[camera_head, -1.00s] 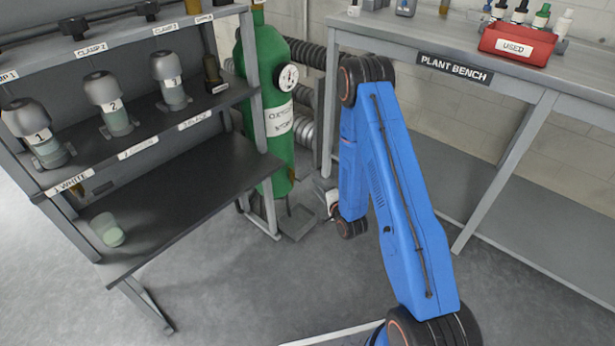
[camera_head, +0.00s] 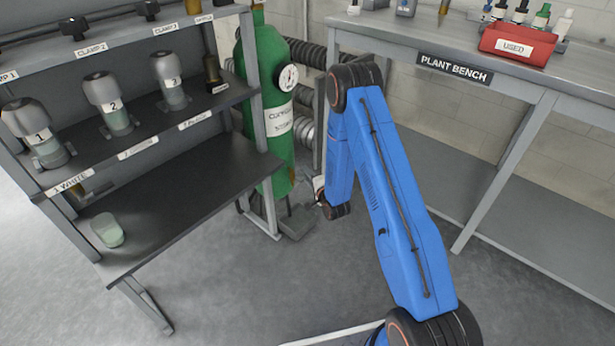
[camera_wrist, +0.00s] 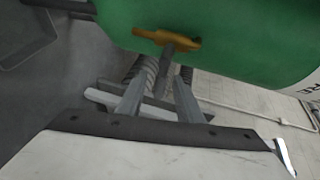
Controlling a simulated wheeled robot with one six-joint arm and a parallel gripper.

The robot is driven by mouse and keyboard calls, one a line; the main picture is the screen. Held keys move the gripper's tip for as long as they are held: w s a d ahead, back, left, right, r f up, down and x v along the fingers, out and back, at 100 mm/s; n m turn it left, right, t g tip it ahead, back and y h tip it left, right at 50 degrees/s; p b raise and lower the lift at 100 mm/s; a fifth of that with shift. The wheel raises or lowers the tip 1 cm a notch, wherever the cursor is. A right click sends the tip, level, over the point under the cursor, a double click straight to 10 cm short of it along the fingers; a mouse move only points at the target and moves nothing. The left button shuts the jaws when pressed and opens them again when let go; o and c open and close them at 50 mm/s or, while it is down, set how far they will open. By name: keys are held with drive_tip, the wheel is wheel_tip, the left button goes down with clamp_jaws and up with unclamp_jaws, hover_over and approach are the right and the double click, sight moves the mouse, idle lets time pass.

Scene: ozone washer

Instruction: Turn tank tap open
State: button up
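The green tank (camera_head: 270,100) stands upright behind the right end of the shelf rack in the head view. It fills the top of the wrist view (camera_wrist: 225,35). A brass tap (camera_wrist: 150,36) sticks out of the tank there, with a dark grey handle (camera_wrist: 163,68) hanging from it. My gripper (camera_wrist: 164,82) is open, its two grey fingers apart below the tap. The handle shows between the fingertips; I cannot tell whether they touch it. In the head view my wrist is low beside the tank, and the fingers and tap are not clearly seen.
The shelf rack (camera_head: 200,170) with numbered bottles stands left of the tank. The plant bench (camera_head: 400,37), holding a red box (camera_head: 517,45), is at the right. Ribbed hoses (camera_head: 307,55) run behind the tank. The floor in front is clear.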

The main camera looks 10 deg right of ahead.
drive_tip(key=shift+c, duration=0.6)
clamp_jaws()
